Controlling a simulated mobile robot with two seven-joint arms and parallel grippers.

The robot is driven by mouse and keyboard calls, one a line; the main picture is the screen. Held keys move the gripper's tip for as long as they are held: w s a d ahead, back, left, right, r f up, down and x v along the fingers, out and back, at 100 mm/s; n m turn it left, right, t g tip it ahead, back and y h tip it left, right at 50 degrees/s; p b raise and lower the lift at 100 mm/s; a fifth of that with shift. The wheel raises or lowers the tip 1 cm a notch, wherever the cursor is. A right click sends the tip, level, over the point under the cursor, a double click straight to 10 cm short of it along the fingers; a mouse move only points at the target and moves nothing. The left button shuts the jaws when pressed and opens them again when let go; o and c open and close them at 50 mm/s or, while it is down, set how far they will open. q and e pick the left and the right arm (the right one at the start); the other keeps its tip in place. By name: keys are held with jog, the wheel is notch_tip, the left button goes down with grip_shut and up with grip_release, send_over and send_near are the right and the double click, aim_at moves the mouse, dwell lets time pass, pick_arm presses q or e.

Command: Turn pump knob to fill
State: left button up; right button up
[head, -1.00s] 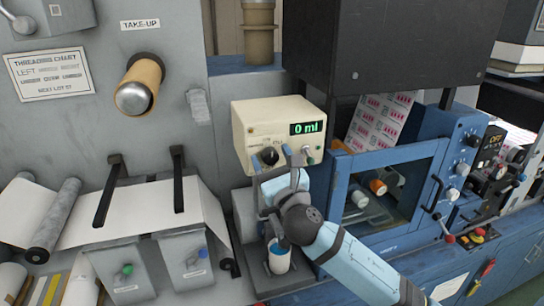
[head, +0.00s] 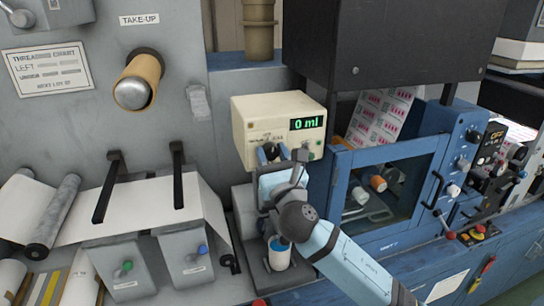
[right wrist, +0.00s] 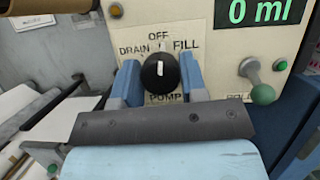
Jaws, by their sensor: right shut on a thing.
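The pump knob (right wrist: 159,73) is round and black with a white pointer line, on the front of a cream pump box (head: 255,112). In the right wrist view its pointer stands nearly upright toward OFF, with DRAIN at left and FILL at right. The green display (head: 306,124) reads 0 ml. My right gripper (right wrist: 158,80) has its blue fingers on the left and right sides of the knob and is shut on it. In the head view my right gripper (head: 273,153) partly hides the knob. My left gripper is in neither view.
A lever with a green ball (right wrist: 262,94) sticks out close to the right of the knob. A cup with blue contents (head: 279,257) stands below the pump. A blue-framed cabinet (head: 385,160) is at right, grey boxes (head: 187,262) at lower left.

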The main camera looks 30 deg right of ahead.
jog(key=m+h, duration=0.1)
jog(key=m, duration=0.1)
jog(key=shift+m+g+h, duration=0.3)
jog(key=shift+m+h+b, duration=0.35)
jog(key=shift+m+h, duration=0.15)
jog(key=shift+m, duration=0.7)
jog(key=shift+m+g+h, duration=0.5)
jog(key=shift+m+h, duration=0.1)
jog(key=shift+m, duration=0.5)
jog(key=shift+m+g+h, duration=0.4)
jog(key=shift+m, duration=1.2)
jog(key=o, duration=0.9)
